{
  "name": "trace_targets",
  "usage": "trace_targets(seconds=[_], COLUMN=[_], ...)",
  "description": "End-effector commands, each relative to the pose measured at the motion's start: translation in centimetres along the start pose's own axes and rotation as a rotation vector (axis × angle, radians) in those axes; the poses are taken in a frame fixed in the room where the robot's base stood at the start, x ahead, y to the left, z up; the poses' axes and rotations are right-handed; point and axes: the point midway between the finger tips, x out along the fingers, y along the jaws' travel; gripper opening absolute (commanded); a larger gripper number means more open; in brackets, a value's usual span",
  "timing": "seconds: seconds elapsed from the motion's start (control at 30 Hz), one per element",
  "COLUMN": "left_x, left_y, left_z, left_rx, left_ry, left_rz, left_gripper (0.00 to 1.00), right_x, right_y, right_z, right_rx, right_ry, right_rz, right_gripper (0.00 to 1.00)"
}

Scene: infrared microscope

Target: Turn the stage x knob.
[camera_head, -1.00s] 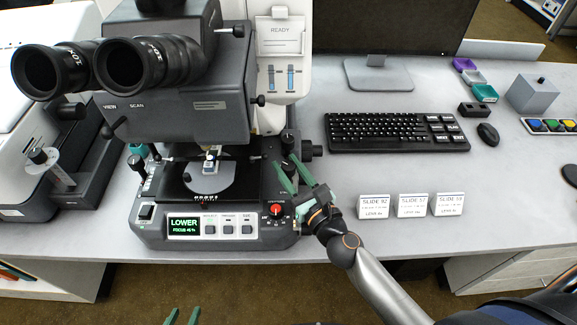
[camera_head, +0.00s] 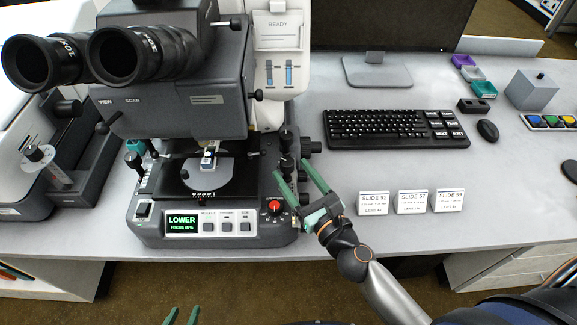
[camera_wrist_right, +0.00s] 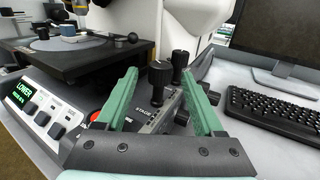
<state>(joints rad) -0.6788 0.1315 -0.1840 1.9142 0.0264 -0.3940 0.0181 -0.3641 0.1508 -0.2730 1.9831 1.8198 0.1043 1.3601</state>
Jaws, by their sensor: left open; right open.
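The microscope (camera_head: 172,112) stands at the left, with two upright black knobs on its right side. The nearer knob (camera_head: 286,164) lies between the fingertips of my right gripper (camera_head: 289,168), seen from above. In the right wrist view this knob (camera_wrist_right: 160,82) stands between the open green fingers and just beyond them, with no clear contact. A label starting "STAGE" is beside it; the rest is unreadable, so I cannot tell which knob is stage x. The farther knob (camera_wrist_right: 180,62) stands behind. My left gripper (camera_head: 182,317) is open and empty at the bottom edge, mostly cut off.
More black knobs (camera_head: 310,147) stick out to the right. Slide cards (camera_head: 411,202), a keyboard (camera_head: 397,130) and a monitor (camera_head: 390,25) stand to the right.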

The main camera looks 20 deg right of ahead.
Motion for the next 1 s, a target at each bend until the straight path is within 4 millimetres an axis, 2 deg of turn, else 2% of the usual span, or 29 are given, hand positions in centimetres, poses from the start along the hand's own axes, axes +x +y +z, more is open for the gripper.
trace_targets(seconds=[0.1,0.33,1.0], left_x=[0.6,1.0,1.0], left_y=[0.0,-0.1,-0.1], left_z=[0.6,1.1,1.1], left_rx=[0.0,0.0,0.0], left_ry=[0.0,0.0,0.0], left_rz=[0.0,0.0,0.0], left_gripper=[0.5,0.5,0.5], right_x=[-1.9,-3.8,-4.1], right_y=[0.0,0.0,0.0], right_z=[-0.3,-0.1,0.0], right_rx=[0.0,0.0,0.0], right_ry=[0.002,0.0,0.0], right_rz=[0.0,0.001,0.0], right_gripper=[0.69,0.69,0.69])
